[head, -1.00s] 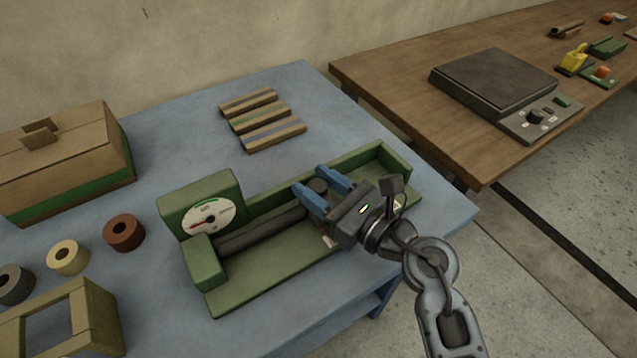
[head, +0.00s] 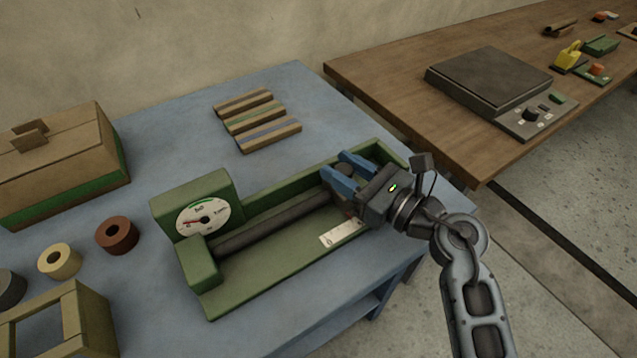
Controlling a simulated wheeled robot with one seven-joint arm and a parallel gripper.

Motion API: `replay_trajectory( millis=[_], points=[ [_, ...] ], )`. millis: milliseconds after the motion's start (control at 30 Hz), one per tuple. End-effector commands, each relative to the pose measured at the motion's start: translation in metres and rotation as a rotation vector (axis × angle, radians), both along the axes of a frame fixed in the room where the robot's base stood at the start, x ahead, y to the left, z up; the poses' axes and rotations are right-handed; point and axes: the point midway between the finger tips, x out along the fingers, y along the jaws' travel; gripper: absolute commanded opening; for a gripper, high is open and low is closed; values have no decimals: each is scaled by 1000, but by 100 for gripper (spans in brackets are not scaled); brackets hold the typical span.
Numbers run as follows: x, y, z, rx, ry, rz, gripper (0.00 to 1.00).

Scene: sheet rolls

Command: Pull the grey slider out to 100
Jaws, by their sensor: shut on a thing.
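The green fixture (head: 262,284) lies on the blue table, with a dark rod (head: 270,230) running along it from the left block. The grey slider (head: 345,170) is a dark round knob towards the rod's right end. My gripper (head: 333,165) has its blue fingers shut on the slider from both sides; the fingers and wrist hide part of it. A white scale strip (head: 342,233) shows on the fixture floor, its marks too small to read and its right end close to my gripper. A round dial (head: 203,221) with a red needle stands at the left end.
Striped bars (head: 257,120) lie behind the fixture. A cardboard box (head: 60,165), a brown roll (head: 117,235), a yellow roll (head: 60,261) and a wooden frame (head: 85,320) are at left. A brown table with a flat scale (head: 490,80) stands at right.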

Motion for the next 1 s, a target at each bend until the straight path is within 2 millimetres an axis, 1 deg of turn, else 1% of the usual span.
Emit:
replay_trajectory(
  millis=[33, 100, 200, 300, 433, 700, 733, 933, 1000],
  points=[
    [13, -18, -2, 0, -5, -14, 0],
    [24, -35, -2, -1, -4, -14, 0],
    [38, -55, -2, -1, -4, -14, 0],
    [46, -69, -1, 0, -4, -13, 0],
    [51, -77, 0, 0, -3, -12, 0],
    [52, -79, 1, -1, -3, -17, 0],
    [52, -79, 1, -1, -3, -17, 40],
    [51, -78, 1, 0, -4, -15, 59],
    [51, -77, 1, -1, -2, -12, 60]
  ],
)
